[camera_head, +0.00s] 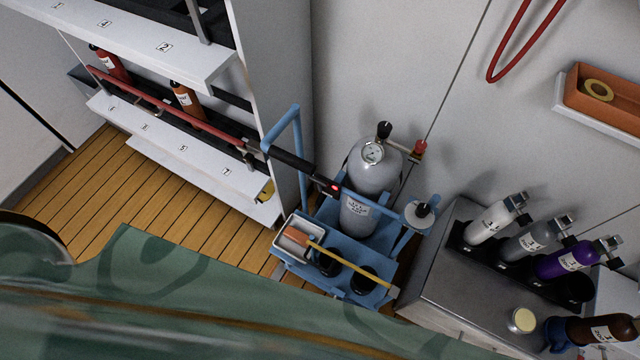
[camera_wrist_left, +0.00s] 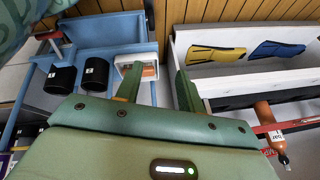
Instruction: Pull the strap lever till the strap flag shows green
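A dark bar that looks like the strap lever (camera_head: 292,160) runs from near the blue upright post to the grey cylinder on the blue trolley. At its right end a small spot, apparently the strap flag (camera_head: 335,188), shows red, not green. The grey cylinder (camera_head: 375,172) with a round gauge stands upright on the trolley. In the left wrist view my left gripper (camera_wrist_left: 158,88) is open, with its two green fingers apart and nothing between them. The lever and flag cannot be made out there. My right gripper is in neither view.
The blue trolley (camera_head: 338,245) carries a white tray (camera_head: 297,237) and black cups. A white shelf unit (camera_head: 180,165) with a red rail stands at left. A grey cabinet (camera_head: 450,285) with several bottles stands at right. My green body covers the lower head view.

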